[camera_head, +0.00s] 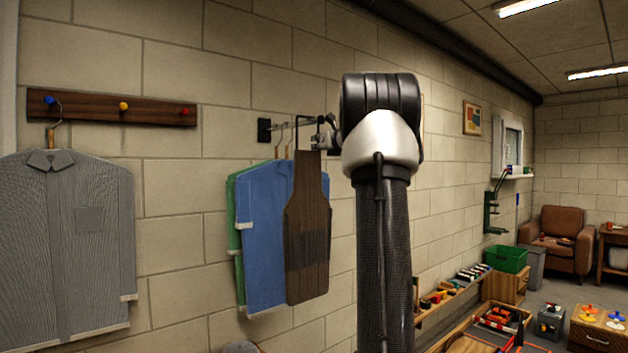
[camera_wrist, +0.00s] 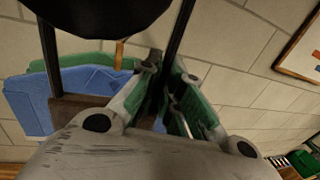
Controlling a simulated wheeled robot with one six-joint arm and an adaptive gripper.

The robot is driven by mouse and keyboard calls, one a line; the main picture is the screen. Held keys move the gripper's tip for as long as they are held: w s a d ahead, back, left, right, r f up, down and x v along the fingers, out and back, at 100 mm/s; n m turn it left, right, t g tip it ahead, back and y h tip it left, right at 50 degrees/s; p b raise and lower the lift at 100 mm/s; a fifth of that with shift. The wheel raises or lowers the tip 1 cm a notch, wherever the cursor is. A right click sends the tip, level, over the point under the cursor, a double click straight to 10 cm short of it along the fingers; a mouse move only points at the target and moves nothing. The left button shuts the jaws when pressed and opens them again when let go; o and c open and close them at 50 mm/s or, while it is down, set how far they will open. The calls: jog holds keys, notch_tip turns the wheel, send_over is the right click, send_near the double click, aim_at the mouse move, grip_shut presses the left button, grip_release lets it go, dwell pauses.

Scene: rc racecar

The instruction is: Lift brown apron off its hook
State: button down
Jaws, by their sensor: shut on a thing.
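The brown apron (camera_head: 306,235) hangs upright at the front of the wall rail (camera_head: 290,124), before the blue shirt (camera_head: 262,235). A black neck loop (camera_head: 296,132) rises from its top. My gripper (camera_head: 327,138) is at the apron's upper right, beside the rail's end, partly hidden by my arm. In the wrist view my gripper (camera_wrist: 165,85) is shut around a dark strip that looks like the loop. Part of the brown apron (camera_wrist: 72,108) shows behind my finger. Whether the loop still touches the hook is not clear.
A green garment (camera_head: 235,230) hangs behind the blue shirt. A grey striped shirt (camera_head: 70,240) hangs from a peg board (camera_head: 90,107) at left. A low shelf (camera_head: 450,295) runs along the wall at right. A green bin (camera_head: 506,259) and brown armchair (camera_head: 556,240) stand farther back.

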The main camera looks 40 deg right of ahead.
jog(key=shift+r, duration=0.15)
jog(key=shift+s+r, duration=0.1)
jog(key=shift+r, duration=0.55)
jog(key=s+a+r, duration=0.1)
jog(key=s, duration=0.7)
jog(key=s+a+r, duration=0.1)
jog(key=s+a, duration=0.1)
jog(key=s, duration=0.7)
jog(key=shift+s+a+r, duration=0.25)
jog(key=shift+r, duration=0.05)
